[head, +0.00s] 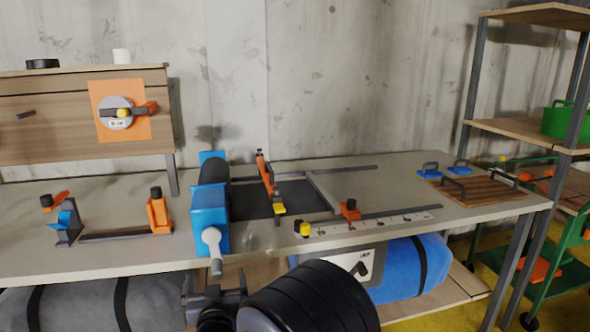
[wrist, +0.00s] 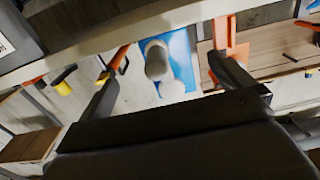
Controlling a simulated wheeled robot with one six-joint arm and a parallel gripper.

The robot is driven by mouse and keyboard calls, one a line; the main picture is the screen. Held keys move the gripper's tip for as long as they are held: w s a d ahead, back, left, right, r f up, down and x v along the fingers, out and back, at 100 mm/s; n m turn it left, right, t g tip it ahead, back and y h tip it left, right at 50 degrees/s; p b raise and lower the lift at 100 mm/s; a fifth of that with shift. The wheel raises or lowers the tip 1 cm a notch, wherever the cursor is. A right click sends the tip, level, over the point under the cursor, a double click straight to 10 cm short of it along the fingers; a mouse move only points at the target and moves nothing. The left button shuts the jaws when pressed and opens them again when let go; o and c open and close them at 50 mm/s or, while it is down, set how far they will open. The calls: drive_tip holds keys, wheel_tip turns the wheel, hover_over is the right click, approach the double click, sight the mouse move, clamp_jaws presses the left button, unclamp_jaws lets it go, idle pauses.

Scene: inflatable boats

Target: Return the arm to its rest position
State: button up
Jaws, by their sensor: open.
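My gripper (head: 216,286) is low in the head view, in front of the workbench's front edge and below the crank handle (head: 212,240) of the blue roller machine (head: 209,206). My arm's dark links fill the bottom middle of the head view. In the wrist view my gripper (wrist: 167,72) has its two dark fingers spread wide apart, with nothing held between them. The white crank handle (wrist: 157,62) and the blue machine side (wrist: 182,50) show between the fingers, apart from them as far as I can tell.
The workbench (head: 350,165) spans the view. Blue and grey rolls (head: 408,268) (head: 95,305) lie on its lower shelf. Orange clamps (head: 158,213) stand on the left of the top. A wooden board (head: 478,190) with handles lies at right, beside a shelf rack (head: 520,128) and green cart (head: 560,270).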

sight(215, 275)
drive_tip(key=v, duration=0.4)
drive_tip(key=p+x, duration=0.1)
drive_tip(key=x, duration=0.7)
drive_tip(key=shift+w+d+r, duration=0.15)
drive_tip(key=shift+w+d, duration=0.1)
drive_tip(key=shift+d, duration=0.5)
drive_tip(key=shift+w+d+r, duration=0.15)
drive_tip(key=shift+w+d, duration=0.15)
drive_tip(key=shift+d, duration=0.5)
drive_tip(key=shift+w+d+r, duration=0.15)
drive_tip(key=shift+w+d, duration=0.1)
drive_tip(key=shift+d, duration=0.5)
